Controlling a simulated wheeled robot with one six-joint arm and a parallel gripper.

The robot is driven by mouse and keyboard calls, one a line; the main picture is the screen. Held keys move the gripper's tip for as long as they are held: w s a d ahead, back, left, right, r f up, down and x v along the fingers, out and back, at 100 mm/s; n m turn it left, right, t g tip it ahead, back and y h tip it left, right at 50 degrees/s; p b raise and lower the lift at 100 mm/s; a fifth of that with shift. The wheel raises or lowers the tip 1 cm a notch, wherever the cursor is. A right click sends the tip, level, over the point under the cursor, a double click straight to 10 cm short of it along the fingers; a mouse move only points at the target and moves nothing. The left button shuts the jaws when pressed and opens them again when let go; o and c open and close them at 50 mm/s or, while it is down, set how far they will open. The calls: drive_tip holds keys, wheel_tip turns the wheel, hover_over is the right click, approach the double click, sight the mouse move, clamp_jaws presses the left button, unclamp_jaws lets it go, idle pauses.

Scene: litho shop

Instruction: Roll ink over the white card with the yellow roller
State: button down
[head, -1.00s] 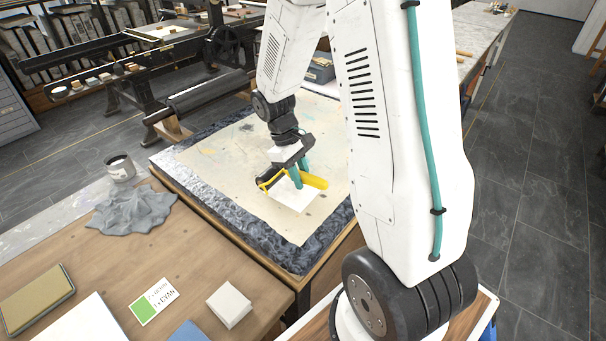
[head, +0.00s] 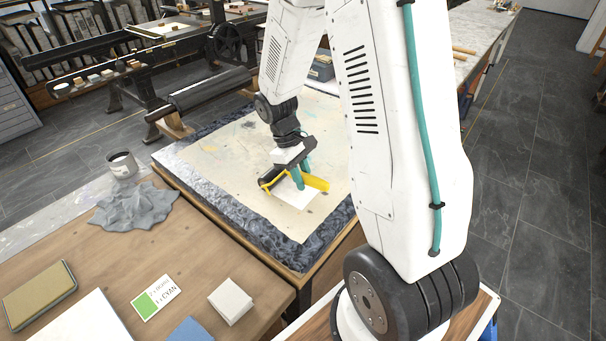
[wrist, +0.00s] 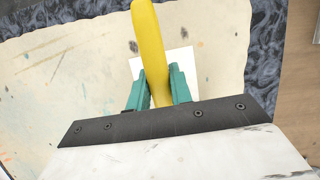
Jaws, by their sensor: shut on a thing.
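My gripper (head: 301,179) is shut on the yellow handle of the roller (head: 316,183). In the wrist view, the teal fingers (wrist: 158,90) press the yellow handle (wrist: 149,40) from both sides. The roller's dark drum (head: 271,177) shows at the left of the gripper in the head view; the wrist view hides it. The white card (head: 296,199) lies on the stained cream sheet under the gripper and handle. In the wrist view the card (wrist: 180,61) is partly covered by the handle and fingers. I cannot tell whether the drum touches the card or sheet.
The cream sheet (head: 225,150) lies on a dark marbled stone slab (head: 190,185). On the wooden bench in front are a grey cloth (head: 133,208), a tin (head: 122,165), a green-and-white label card (head: 156,297) and a white block (head: 231,300). A press stands behind.

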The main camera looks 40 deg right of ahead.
drive_tip(key=shift+s+d, duration=0.5)
drive_tip(key=shift+s, duration=1.4)
drive_tip(key=shift+s+d, duration=0.45)
drive_tip(key=shift+s, duration=1.4)
drive_tip(key=shift+s+d, duration=0.5)
drive_tip(key=shift+s, duration=1.4)
drive_tip(key=shift+w, duration=0.1)
drive_tip(key=shift+w+a, duration=0.5)
drive_tip(key=shift+w, duration=1.3)
drive_tip(key=shift+w+a, duration=0.45)
drive_tip(key=shift+w, duration=1.35)
drive_tip(key=shift+w+a, duration=0.5)
drive_tip(key=shift+w, duration=1.3)
drive_tip(key=shift+r, duration=1.55)
